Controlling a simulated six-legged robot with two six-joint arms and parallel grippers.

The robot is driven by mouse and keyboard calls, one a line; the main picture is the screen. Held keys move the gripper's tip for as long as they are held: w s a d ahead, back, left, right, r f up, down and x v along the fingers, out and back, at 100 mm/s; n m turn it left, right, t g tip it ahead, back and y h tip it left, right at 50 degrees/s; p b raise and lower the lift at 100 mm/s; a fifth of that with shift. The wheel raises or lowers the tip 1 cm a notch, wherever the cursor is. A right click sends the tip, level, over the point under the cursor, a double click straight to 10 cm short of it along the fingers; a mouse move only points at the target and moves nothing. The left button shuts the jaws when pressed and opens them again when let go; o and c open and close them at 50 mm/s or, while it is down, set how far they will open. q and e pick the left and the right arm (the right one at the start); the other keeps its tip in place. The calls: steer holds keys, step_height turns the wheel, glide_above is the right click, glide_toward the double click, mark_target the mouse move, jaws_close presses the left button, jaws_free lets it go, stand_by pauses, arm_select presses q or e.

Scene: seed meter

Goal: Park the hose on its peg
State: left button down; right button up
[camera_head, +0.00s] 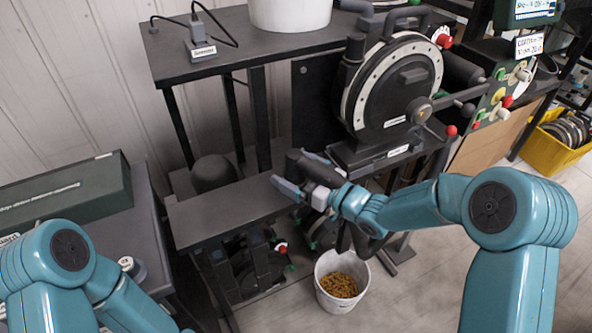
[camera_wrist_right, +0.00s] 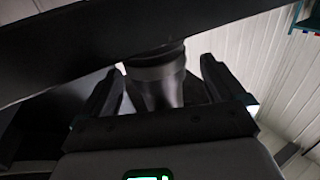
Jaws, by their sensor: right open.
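My right gripper (camera_head: 303,172) is open beside the seed meter, above the front edge of the dark shelf. A thick black cylinder, which looks like the hose end (camera_head: 312,168), lies between its fingers in the head view. In the right wrist view a dark round piece (camera_wrist_right: 158,78) stands between the spread fingers (camera_wrist_right: 160,90); I cannot tell whether they touch it. A black hose length (camera_head: 345,238) hangs below the gripper. I cannot make out the peg for certain. My left arm shows at the lower left, but its gripper is out of view.
The seed meter (camera_head: 397,85) with its round drum stands on the bench behind. A white bucket of seed (camera_head: 324,294) stands on the floor below my right arm. The dark shelf (camera_head: 225,212) extends left. A yellow crate (camera_head: 552,155) is at the far right.

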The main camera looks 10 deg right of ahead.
steer(key=b+v, duration=0.1)
steer(key=v, duration=1.5)
steer(key=shift+s+d, duration=0.1)
steer(key=shift+d, duration=0.05)
steer(key=s+a+f+m+g+h+p, duration=0.25)
steer(key=a+f+m+p, duration=0.2)
steer(key=a+f, duration=0.6)
steer(key=s+d+f+m+g+h, duration=0.2)
steer(key=s+f+g, duration=0.3)
steer(key=s+f, duration=0.3)
steer(key=s+d+f+m+g+h, duration=0.2)
steer(key=s+f+m+g+h, duration=0.2)
steer(key=s+f, duration=0.4)
steer(key=shift+s+f+g, duration=0.2)
steer(key=shift+s+g, duration=0.25)
steer(key=shift+s, duration=0.15)
